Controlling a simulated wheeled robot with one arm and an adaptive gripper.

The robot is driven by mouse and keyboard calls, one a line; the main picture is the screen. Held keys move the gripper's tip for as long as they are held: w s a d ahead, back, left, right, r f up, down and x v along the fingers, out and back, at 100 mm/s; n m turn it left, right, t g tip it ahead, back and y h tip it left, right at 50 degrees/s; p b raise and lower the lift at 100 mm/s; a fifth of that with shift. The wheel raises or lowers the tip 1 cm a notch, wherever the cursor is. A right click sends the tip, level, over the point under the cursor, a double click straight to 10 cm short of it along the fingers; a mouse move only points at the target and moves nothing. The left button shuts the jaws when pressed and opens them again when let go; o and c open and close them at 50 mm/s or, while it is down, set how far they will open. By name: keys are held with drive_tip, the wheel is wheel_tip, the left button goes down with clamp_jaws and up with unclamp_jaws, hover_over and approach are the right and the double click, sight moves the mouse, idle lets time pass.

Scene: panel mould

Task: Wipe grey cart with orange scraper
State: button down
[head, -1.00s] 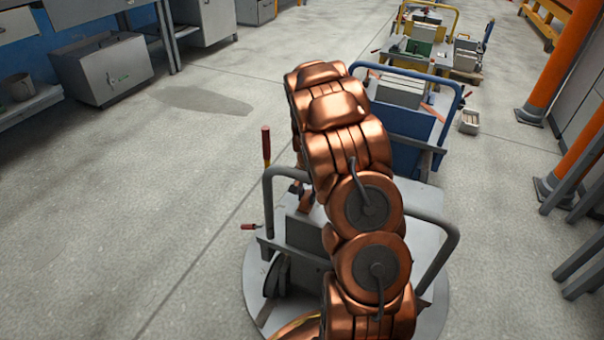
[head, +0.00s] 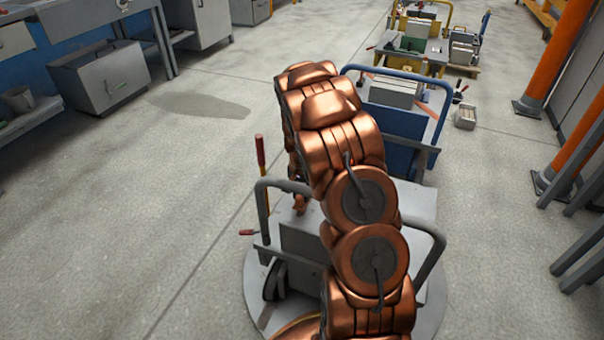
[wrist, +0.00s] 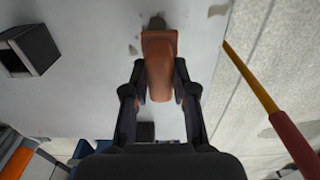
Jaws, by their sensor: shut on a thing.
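My gripper (wrist: 161,95) is shut on the orange scraper (wrist: 159,55) in the wrist view. The scraper points away from the fingers, over the light grey top of the grey cart (wrist: 80,95). I cannot tell whether its tip touches the top. A brownish smudge (wrist: 156,21) shows at the tip, and small grey-brown marks (wrist: 133,50) and (wrist: 217,10) lie nearby. In the head view the grey cart (head: 418,200) stands below my arm, with dark tube handles.
A red-handled tool with a yellow shaft (wrist: 270,110) stands at the cart's edge; its red handle (head: 260,152) rises left of my arm. A dark open box (wrist: 32,50) is on the cart. A blue cart (head: 405,125) stands beyond.

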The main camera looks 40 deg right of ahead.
wheel_tip(320, 180, up, 2)
drive_tip(key=shift+d+r+p, duration=0.1)
drive_tip(key=shift+r+p, duration=0.15)
drive_tip(key=shift+p, duration=0.25)
drive_tip(key=r, duration=0.1)
drive_tip(key=d+r+p, duration=0.1)
drive_tip(key=s+r, duration=0.1)
drive_tip(key=shift+d+r, duration=0.15)
drive_tip(key=shift+r, duration=0.05)
drive_tip(key=shift+w, duration=0.15)
